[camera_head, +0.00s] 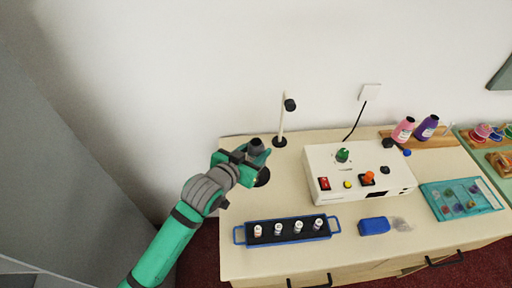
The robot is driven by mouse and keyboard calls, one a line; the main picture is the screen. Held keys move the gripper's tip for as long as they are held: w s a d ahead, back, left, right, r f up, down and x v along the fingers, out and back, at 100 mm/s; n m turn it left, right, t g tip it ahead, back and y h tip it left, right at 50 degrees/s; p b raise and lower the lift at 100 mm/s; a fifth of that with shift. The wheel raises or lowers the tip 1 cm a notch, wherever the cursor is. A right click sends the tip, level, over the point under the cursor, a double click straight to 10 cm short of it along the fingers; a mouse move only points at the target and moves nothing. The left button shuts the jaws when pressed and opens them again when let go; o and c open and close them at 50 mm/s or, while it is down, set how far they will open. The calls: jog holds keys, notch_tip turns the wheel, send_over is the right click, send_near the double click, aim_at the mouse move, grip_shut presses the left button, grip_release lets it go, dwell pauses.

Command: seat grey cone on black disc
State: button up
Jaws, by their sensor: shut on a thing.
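A dark grey cone (256,144) is held in my gripper (252,159), near the back left of the counter. The cone's top shows above the green jaws, and its lower part is hidden by them.
A stand (282,118) rises behind my gripper. A white box (355,168) with coloured knobs stands to the right. A blue-rimmed tray (240,235) with several small bottles lies in front. A blue block (374,226) lies further right.

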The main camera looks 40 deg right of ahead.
jog(key=shift+f, duration=2.85)
jog(key=shift+f, duration=0.1)
jog(key=o, duration=1.2)
jog(key=v, duration=1)
jog(key=shift+s+a, duration=0.2)
jog(key=shift+a, duration=0.15)
